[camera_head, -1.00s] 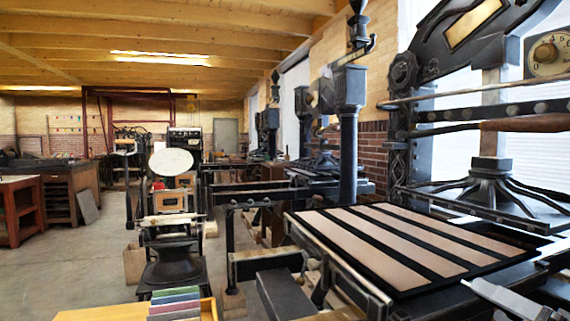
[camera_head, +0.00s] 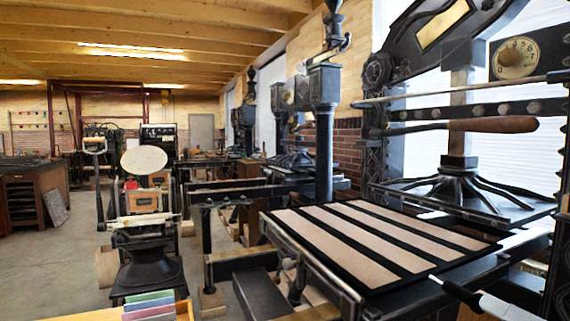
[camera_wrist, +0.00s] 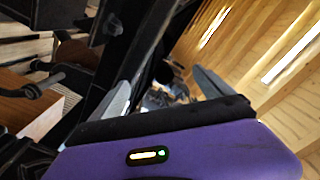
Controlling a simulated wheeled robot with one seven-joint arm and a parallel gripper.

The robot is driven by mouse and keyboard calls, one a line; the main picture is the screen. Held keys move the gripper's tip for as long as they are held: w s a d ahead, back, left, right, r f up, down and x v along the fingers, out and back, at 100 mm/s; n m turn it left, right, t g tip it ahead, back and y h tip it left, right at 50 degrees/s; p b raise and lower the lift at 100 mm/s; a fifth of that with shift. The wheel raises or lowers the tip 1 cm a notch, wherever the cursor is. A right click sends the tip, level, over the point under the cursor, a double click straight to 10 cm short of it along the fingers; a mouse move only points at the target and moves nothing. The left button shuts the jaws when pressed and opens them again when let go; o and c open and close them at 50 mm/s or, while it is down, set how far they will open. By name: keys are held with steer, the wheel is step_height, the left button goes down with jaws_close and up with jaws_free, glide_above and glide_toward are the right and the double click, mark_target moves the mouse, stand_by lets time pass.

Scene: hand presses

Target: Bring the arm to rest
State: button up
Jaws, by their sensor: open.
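My gripper (camera_wrist: 163,92) shows in the wrist view with its two grey fingers spread apart. Nothing is held between them. Behind the fingers the wrist view has dark press parts on the left and the wooden ceiling on the right, tilted. In the head view, a dark and pale piece that looks like part of my arm or gripper enters at the lower right, next to the near press; most of it is out of frame.
A large black hand press (camera_head: 462,185) stands at the right, its flat bed (camera_head: 300,262) with pale strips in front. A small press with a round disc (camera_head: 144,160) stands left of centre. Coloured pads (camera_head: 149,306) lie at the bottom. Open floor (camera_head: 50,270) is at the left.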

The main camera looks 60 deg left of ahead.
steer(key=shift+d, duration=0.15)
stand_by(0.5)
steer(key=w+d+r+m+t, duration=0.2)
steer(key=w+m+t, duration=0.1)
steer(key=w+t, duration=0.2)
steer(key=w+d+f+m+t+h, duration=0.25)
steer(key=d+f+t+h, duration=0.25)
steer(key=d+f+t, duration=0.3)
steer(key=s+d+f+m+t+h, duration=0.2)
steer(key=s+d+f+h, duration=0.2)
steer(key=s+d+f, duration=0.45)
steer(key=s+d+f+m+t+h, duration=0.2)
steer(key=s+d+f+h, duration=0.3)
steer(key=d, duration=0.6)
steer(key=s+d+f+n+g+h, duration=0.15)
steer(key=s+d, duration=0.25)
steer(key=s, duration=0.9)
steer(key=s+d+f+m+g+h, duration=0.1)
steer(key=s+d+f, duration=0.15)
steer(key=s, duration=1.05)
steer(key=s+d+f+n+g+h, duration=0.15)
steer(key=s+d, duration=0.25)
steer(key=s, duration=1)
step_height(320, 180, up, 14)
steer(key=p, duration=1.3)
steer(key=shift+w, duration=0.4)
